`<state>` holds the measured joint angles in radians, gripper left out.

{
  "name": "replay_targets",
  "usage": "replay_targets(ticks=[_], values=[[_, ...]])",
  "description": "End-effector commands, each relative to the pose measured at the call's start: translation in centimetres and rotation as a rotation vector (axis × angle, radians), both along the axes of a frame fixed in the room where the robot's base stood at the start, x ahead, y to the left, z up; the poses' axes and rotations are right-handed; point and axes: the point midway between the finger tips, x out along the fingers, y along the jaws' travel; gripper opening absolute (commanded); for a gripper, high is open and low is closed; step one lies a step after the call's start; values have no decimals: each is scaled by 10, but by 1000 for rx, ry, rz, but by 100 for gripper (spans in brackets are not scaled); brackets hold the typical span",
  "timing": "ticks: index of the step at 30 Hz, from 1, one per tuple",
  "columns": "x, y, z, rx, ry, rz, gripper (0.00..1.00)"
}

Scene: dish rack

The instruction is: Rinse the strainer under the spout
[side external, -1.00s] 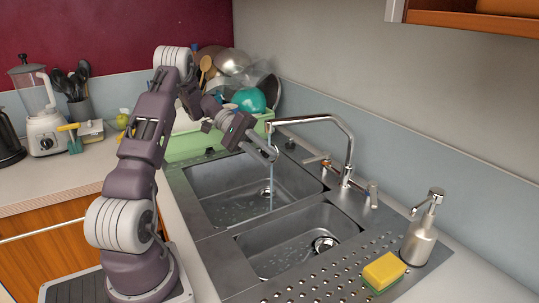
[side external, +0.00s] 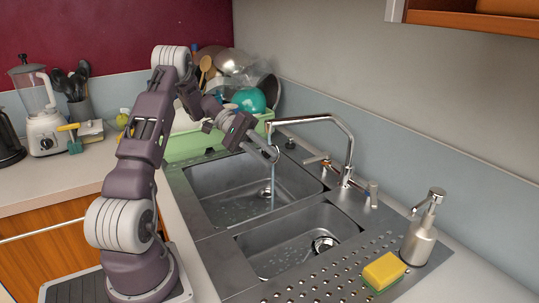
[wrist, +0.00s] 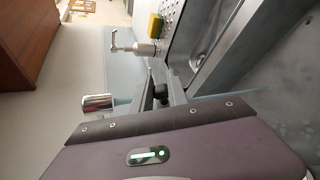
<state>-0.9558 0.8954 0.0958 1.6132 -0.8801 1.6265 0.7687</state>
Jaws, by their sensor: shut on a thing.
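My gripper (side external: 264,146) is at the end of the spout (side external: 300,119), above the left basin (side external: 225,185). It is shut on the strainer (side external: 273,154), a small round metal piece whose edge shows just below the spout's mouth. A thin stream of water (side external: 271,185) runs down beside or through it; I cannot tell which at this size. In the wrist view my gripper (wrist: 162,88) has a dark knob (wrist: 160,92) between its fingers, and the rest of the strainer is not clear there.
The right basin (side external: 290,250) has a drain fitting. A yellow-green sponge (side external: 384,271) and a soap dispenser (side external: 420,235) stand on the drainboard. A green dish rack (side external: 190,147) full of dishes is behind the left basin. Faucet handles (side external: 345,180) sit right of the basins.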

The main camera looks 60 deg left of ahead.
Motion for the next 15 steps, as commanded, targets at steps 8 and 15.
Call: replay_targets(ticks=[8,15], values=[[-5,12,0,0,0,-1,0],[-6,14,0,0,0,-1,0]])
